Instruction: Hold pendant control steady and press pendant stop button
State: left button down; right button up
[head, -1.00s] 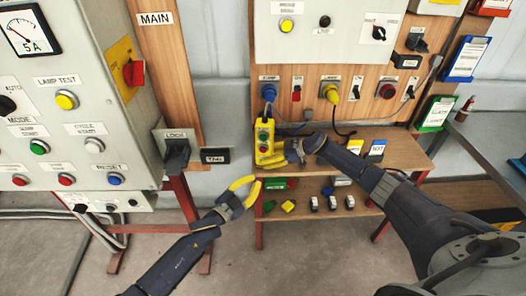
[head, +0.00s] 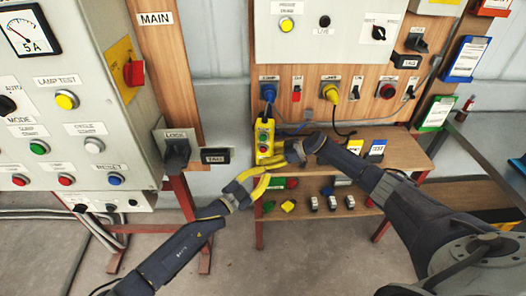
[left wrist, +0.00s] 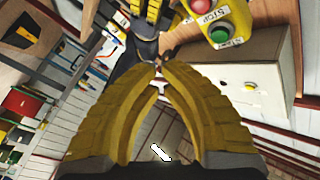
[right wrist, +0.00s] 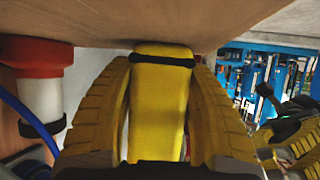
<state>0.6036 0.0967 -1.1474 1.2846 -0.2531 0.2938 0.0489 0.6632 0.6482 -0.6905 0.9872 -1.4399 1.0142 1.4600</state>
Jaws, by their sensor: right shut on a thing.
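The yellow pendant control (head: 265,134) hangs upright in front of the wooden board in the head view. My right gripper (head: 278,160) is shut on its lower part; the right wrist view shows the yellow body (right wrist: 162,105) between both fingers. In the left wrist view the pendant (left wrist: 240,18) shows at the top, with a red stop button (left wrist: 201,5) and a green button (left wrist: 219,33). My left gripper (head: 267,174) is shut and empty, its fingertips nearly together, just below the pendant. Its tips (left wrist: 160,66) are apart from the stop button in the left wrist view.
A wooden shelf unit (head: 385,155) with small coloured parts stands behind and below the grippers. A grey control cabinet (head: 80,95) fills the left. Blue (head: 268,92) and yellow (head: 330,92) plugs sit on the board above. The floor in front is open.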

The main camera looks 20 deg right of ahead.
pick_arm(q)
jog(key=w+d, duration=0.4)
jog(key=w, duration=0.2)
jog(key=shift+w, duration=0.4)
jog(key=shift+w+d, duration=0.55)
jog(key=shift+w, duration=0.3)
dwell(2.5)
jog(key=shift+s+a, duration=0.1)
jog(key=shift+s, duration=0.05)
jog(key=shift+s+a, duration=0.4)
jog(key=shift+s, duration=0.3)
dwell(0.3)
jog(key=shift+s+a, duration=0.45)
jog(key=shift+s, duration=0.25)
jog(key=shift+s+a, duration=0.4)
jog(key=shift+s, duration=0.35)
jog(key=shift+s+a, duration=0.45)
jog(key=shift+s, duration=0.25)
pick_arm(e)
jog(key=o, duration=0.9)
